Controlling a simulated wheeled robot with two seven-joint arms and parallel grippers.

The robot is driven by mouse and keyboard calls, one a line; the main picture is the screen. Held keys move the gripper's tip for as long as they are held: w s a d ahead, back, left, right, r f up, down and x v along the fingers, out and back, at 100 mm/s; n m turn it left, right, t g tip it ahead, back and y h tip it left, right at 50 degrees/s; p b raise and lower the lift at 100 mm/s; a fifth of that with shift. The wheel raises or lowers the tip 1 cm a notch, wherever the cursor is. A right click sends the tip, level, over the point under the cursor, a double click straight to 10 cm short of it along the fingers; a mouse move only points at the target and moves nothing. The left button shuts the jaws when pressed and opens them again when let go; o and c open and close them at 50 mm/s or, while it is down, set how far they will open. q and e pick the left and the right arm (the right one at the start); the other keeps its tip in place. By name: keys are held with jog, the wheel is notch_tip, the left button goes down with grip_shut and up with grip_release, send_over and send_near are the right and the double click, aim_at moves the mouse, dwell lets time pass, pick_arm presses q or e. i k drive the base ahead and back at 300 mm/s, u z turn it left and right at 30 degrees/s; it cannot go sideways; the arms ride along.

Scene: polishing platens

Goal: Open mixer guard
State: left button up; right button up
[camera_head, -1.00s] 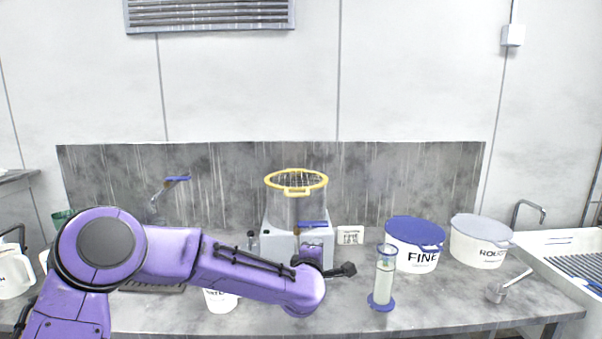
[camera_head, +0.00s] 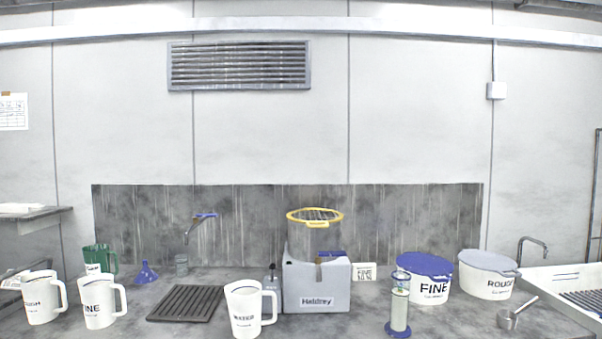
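The mixer (camera_head: 318,285) is a grey-white box marked "Heldrey" on the bench, with a metal bowl (camera_head: 316,241) on top. The mixer guard (camera_head: 315,215) is a yellow ring with a wire grid. It lies roughly level over the bowl's mouth, and it looks closed. A blue part (camera_head: 330,254) shows at the front of the bowl's base. Neither of my grippers is in view.
In front and left stand a "WATER" jug (camera_head: 243,312), a black ribbed mat (camera_head: 186,303) and a "FINE" jug (camera_head: 100,303). To the right are a measuring cylinder (camera_head: 399,312), a blue-lidded FINE tub (camera_head: 424,285), a ROUGH tub (camera_head: 487,281) and a metal scoop (camera_head: 508,320).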

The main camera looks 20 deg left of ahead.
aim_at(315, 217)
jog(key=u, duration=1.8)
jog(key=i, duration=1.5)
jog(key=z, duration=1.45)
